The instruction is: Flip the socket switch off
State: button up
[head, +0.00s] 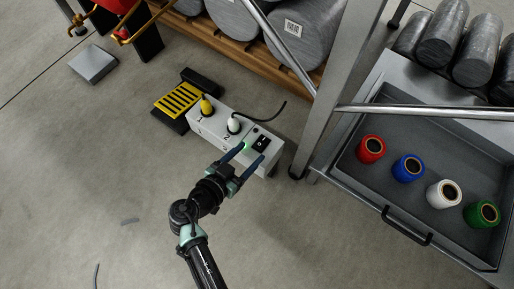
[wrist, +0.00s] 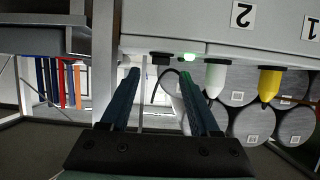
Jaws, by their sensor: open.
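The white socket box (head: 215,122) stands on the floor in the middle of the head view. A yellow plug (head: 206,106) at number 1 and a white plug (head: 233,124) at number 2 sit on its top. The black socket switch (head: 261,143) is near its right end. My gripper (head: 254,152) is open and empty, close to the switch. In the wrist view its fingertips (wrist: 160,74) are spread on either side of the switch; contact cannot be told.
A metal frame post (head: 327,95) rises close to the box's right. A grey drawer (head: 345,170) with coloured spools is farther right. Grey cylinders (head: 305,35) lie on wood behind. The left floor is mostly clear.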

aim_at(261, 142)
jog(key=shift+b+x, duration=0.85)
jog(key=shift+x, duration=1.5)
grip_shut()
